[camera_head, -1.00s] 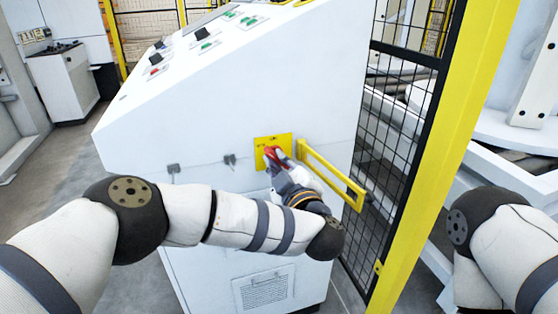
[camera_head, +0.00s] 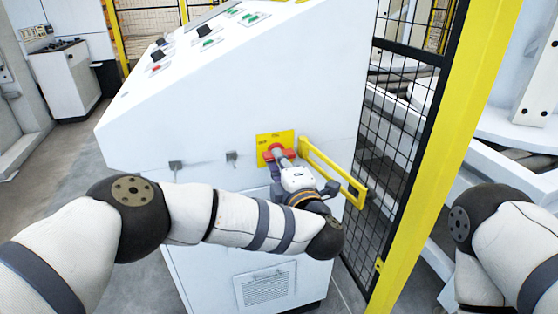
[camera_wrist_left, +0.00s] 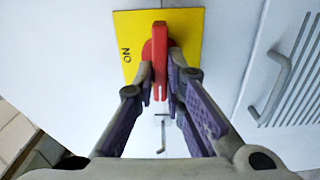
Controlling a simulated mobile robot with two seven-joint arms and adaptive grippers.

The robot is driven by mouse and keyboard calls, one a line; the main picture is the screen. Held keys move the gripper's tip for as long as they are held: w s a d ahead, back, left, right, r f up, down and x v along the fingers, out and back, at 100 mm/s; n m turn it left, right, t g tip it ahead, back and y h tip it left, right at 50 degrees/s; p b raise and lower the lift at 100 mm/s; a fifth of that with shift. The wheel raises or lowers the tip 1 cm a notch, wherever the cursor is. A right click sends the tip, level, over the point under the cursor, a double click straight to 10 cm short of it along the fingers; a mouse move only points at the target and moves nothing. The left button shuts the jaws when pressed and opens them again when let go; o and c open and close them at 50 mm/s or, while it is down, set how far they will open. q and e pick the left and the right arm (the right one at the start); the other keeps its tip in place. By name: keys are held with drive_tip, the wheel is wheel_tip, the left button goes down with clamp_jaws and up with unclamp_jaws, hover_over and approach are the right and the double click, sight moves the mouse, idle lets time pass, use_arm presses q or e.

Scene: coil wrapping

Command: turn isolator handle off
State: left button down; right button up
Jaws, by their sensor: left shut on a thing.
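The isolator handle is a red bar (camera_wrist_left: 159,58) on a yellow plate (camera_wrist_left: 130,30) marked ON at the left in the left wrist view. In the head view, the yellow plate (camera_head: 275,137) sits on the white cabinet's side, with the red handle (camera_head: 287,153) low on it. My left gripper (camera_wrist_left: 160,80) is shut on the handle, one finger on each side. In the head view the left gripper (camera_head: 279,160) partly hides the handle. In the wrist view the handle runs up and down, beside the word ON. My right gripper is out of view.
The white cabinet (camera_head: 230,100) has a sloped top with buttons. A yellow bar handle (camera_head: 333,172) stands out just right of my left gripper. A black mesh fence (camera_head: 400,130) with a yellow post (camera_head: 432,150) is further right. A vent (camera_head: 265,287) is below.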

use_arm(q)
drive_tip(key=shift+n, duration=0.3)
idle(0.4)
drive_tip(key=c, duration=1.7)
unclamp_jaws()
drive_tip(key=shift+o, duration=0.2)
drive_tip(key=shift+s+d, duration=0.1)
drive_tip(key=v, duration=1.1)
drive_tip(key=shift+s, duration=0.4)
drive_tip(key=shift+d, duration=0.1)
